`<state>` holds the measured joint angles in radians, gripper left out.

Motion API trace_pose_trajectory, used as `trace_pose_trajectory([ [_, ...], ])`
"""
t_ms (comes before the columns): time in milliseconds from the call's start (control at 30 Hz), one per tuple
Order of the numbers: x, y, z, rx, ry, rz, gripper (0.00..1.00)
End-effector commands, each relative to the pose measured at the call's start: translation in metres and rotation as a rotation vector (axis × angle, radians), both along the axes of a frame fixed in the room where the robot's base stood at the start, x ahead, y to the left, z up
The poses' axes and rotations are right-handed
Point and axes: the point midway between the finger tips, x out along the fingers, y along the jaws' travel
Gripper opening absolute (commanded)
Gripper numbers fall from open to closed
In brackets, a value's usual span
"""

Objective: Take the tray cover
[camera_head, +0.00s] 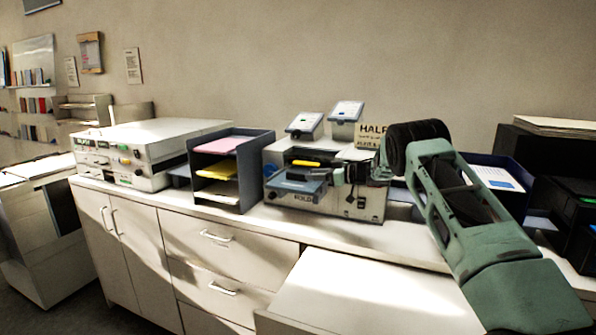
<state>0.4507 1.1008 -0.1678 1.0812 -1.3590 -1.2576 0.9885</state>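What looks like the tray cover, a flat blue-grey panel (294,185), sits at the front of the white folding machine (349,207) on the counter. It appears slightly tilted. My green arm reaches in from the lower right. My gripper (338,176) is small and dark in front of the machine, at the right edge of the panel. I cannot tell whether its fingers touch or hold the panel. A yellow piece (305,163) shows just above the panel.
A dark sorter (240,192) with coloured paper is close on the left, and a white machine (140,150) farther left. A dark blue tray (512,160) and black units (570,200) stand right, behind my arm.

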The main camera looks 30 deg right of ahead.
Motion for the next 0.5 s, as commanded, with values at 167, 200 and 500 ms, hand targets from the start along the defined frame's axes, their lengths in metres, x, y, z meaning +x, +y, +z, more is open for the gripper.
trace_pose_trajectory([
  [167, 0.026, 0.021, -0.003, 0.000, 0.002, 0.002, 0.38],
  [200, 0.031, 0.025, -0.003, 0.000, 0.000, 0.002, 0.38],
  [500, 0.054, 0.042, -0.010, 0.001, 0.001, 0.000, 0.38],
])
